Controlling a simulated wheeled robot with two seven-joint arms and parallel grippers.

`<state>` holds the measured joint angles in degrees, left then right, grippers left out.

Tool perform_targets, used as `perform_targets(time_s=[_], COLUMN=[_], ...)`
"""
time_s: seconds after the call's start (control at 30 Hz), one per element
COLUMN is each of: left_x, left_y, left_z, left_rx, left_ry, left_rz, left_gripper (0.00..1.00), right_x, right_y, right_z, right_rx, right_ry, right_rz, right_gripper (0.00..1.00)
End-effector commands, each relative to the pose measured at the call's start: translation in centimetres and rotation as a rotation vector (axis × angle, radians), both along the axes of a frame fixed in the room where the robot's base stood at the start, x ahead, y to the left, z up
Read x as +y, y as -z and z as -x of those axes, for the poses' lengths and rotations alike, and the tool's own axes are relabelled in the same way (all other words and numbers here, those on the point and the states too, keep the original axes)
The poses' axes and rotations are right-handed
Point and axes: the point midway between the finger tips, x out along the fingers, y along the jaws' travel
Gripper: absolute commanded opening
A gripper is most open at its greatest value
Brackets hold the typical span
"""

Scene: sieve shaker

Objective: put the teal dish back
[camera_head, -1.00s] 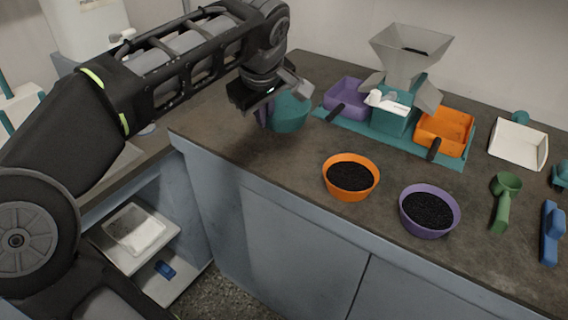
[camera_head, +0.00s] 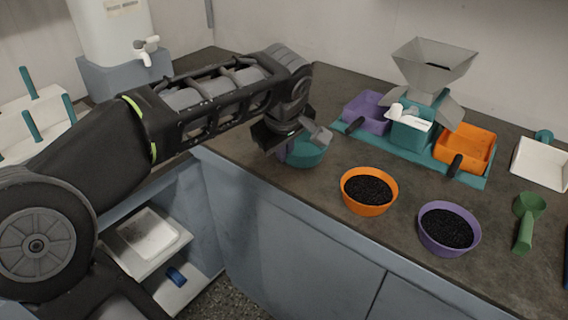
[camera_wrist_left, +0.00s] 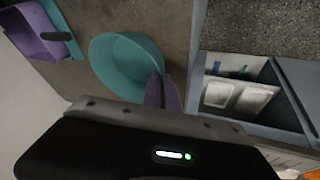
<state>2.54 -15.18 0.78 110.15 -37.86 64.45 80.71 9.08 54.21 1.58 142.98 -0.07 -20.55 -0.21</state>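The teal dish (camera_head: 306,153) is a round bowl near the counter's left front edge in the head view. Its empty inside shows in the left wrist view (camera_wrist_left: 122,62). My left gripper (camera_head: 285,148) is above and at the left of the dish. In the left wrist view its two purplish fingers (camera_wrist_left: 163,92) are close together at the dish's rim, and it appears shut on the wall. I cannot tell whether the dish touches the counter. My right gripper is not in view.
An orange bowl (camera_head: 369,203) and a purple bowl (camera_head: 446,242) with black grains stand right of the dish. Behind them, a teal mat (camera_head: 473,180) bears the grey hopper (camera_head: 432,66), a purple tray (camera_head: 366,118) and an orange tray (camera_head: 467,146). A green scoop (camera_head: 526,222) lies at right.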

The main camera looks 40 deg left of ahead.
Motion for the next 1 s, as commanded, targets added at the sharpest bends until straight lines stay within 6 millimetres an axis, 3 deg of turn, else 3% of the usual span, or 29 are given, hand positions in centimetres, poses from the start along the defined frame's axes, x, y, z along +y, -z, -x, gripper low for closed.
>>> perform_targets(time_s=[0.27, 0.67, 0.9, 1.0], left_x=[0.0, 0.0, 0.0, 0.0], left_y=[3.5, 4.0, 3.8, 3.8], left_z=[0.1, 0.0, 0.0, 0.0], left_rx=[0.002, 0.000, 0.001, 0.001], left_ry=[0.000, 0.000, 0.000, 0.000], left_rz=[0.000, 0.000, 0.001, 0.001], left_gripper=[0.00, 0.00, 0.22, 0.25], right_x=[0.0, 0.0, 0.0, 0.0], right_y=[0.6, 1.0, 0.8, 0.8], right_z=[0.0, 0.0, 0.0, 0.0], right_rx=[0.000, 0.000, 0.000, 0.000], right_ry=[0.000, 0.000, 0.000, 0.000], right_rz=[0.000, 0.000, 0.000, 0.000], right_gripper=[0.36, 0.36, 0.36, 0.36])
